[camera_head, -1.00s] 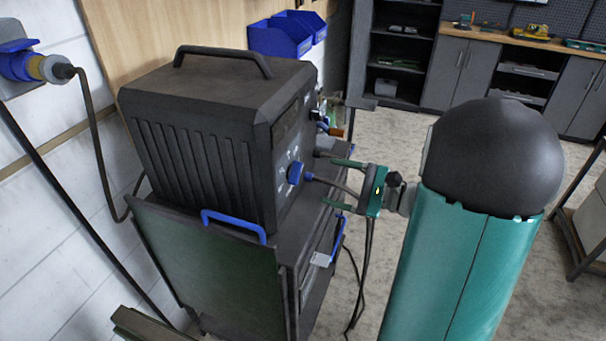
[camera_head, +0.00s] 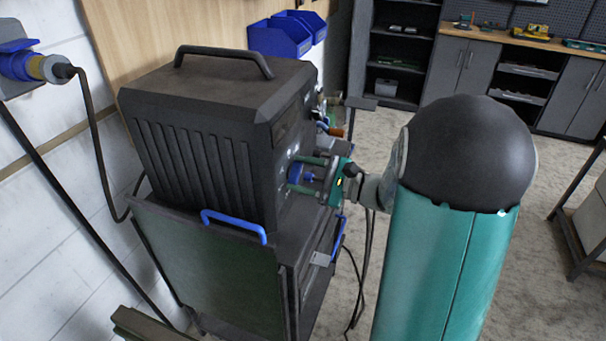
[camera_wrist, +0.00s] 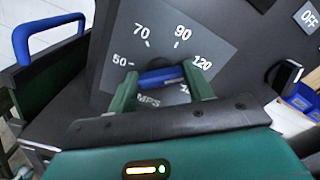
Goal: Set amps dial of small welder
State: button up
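The small welder (camera_head: 200,150) is a dark box with a top handle, standing on a cart. Its blue amps dial (camera_head: 295,173) is on the right-facing front panel. In the wrist view the blue dial (camera_wrist: 161,77) sits inside an arc of numbers, with 50, 70, 90 and 120 readable; a further number and part of the AMPS label are covered. My gripper (camera_head: 306,175) is at the panel, its two green fingers on opposite sides of the dial. In the wrist view my gripper (camera_wrist: 161,83) has its fingertips against both ends of the blue grip. The dial's pointer mark is hidden.
A blue cart handle (camera_head: 234,224) is at the near side. An OFF label (camera_wrist: 308,17) and a dark switch (camera_wrist: 287,76) are right of the dial. Cables (camera_head: 362,270) hang below my gripper. Open floor lies to the right.

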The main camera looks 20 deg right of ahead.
jog(key=shift+c, duration=0.5)
jog(key=shift+m, duration=0.3)
jog(key=m, duration=0.4)
jog(key=shift+d, duration=0.1)
jog(key=m, duration=0.5)
jog(key=shift+w, duration=0.15)
jog(key=shift+m, duration=0.3)
jog(key=o, duration=1)
jog(key=shift+d, duration=0.15)
